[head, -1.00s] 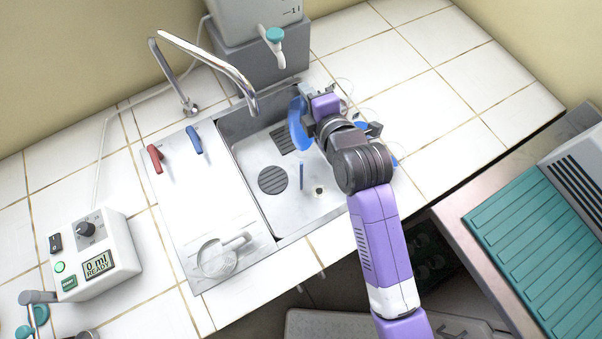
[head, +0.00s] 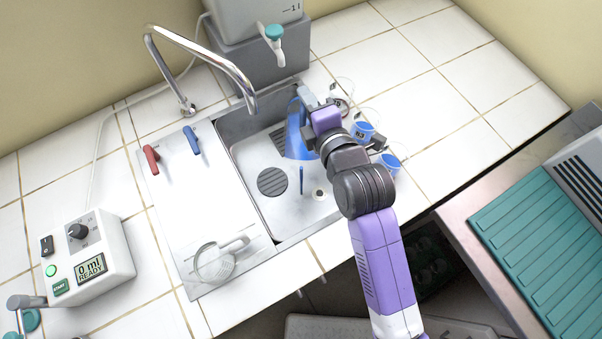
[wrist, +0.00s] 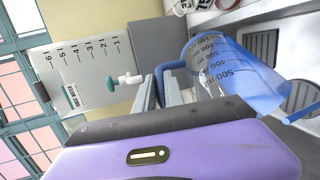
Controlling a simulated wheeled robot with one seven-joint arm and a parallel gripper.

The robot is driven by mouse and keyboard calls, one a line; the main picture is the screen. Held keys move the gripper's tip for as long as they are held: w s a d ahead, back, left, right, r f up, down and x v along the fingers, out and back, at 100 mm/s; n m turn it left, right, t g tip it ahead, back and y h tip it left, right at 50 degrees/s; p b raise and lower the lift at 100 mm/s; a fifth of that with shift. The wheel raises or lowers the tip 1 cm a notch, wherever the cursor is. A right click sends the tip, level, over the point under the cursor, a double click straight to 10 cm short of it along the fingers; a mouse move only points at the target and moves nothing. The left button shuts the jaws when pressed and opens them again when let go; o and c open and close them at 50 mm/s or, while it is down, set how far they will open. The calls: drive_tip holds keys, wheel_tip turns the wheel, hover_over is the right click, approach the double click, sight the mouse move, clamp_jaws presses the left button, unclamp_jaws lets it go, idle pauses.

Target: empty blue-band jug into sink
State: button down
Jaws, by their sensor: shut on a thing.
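The jug (head: 296,138) is see-through blue with black volume marks, and hangs over the sink (head: 257,158) at its back part. In the wrist view the jug (wrist: 232,75) lies tilted well over, its mouth toward the lower right. My gripper (head: 318,100) is shut on its blue handle (wrist: 166,78); the fingers (wrist: 160,92) partly hide it. A narrow upright blue streak (head: 301,180) shows in the sink below the jug; I cannot tell whether it is liquid. The jug's remaining contents are unclear.
Several clear beakers, among them one with blue (head: 364,131) and another (head: 391,160), stand right of the sink by my arm. A chrome tap (head: 205,55) arches over the sink's back left. A tank with a teal-knobbed spigot (head: 274,34) stands behind. A strainer (head: 214,262) lies on the drainboard.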

sight(304, 119)
drive_tip(key=shift+s, duration=0.25)
drive_tip(key=shift+s+r+t+b, duration=0.2)
drive_tip(key=shift+s+t+b, duration=0.1)
drive_tip(key=shift+s+b, duration=0.25)
drive_tip(key=shift+b, duration=0.3)
drive_tip(key=shift+s+r+n+t+b, duration=0.15)
drive_tip(key=shift+s+n+t+b, duration=0.15)
drive_tip(key=shift+b, duration=0.15)
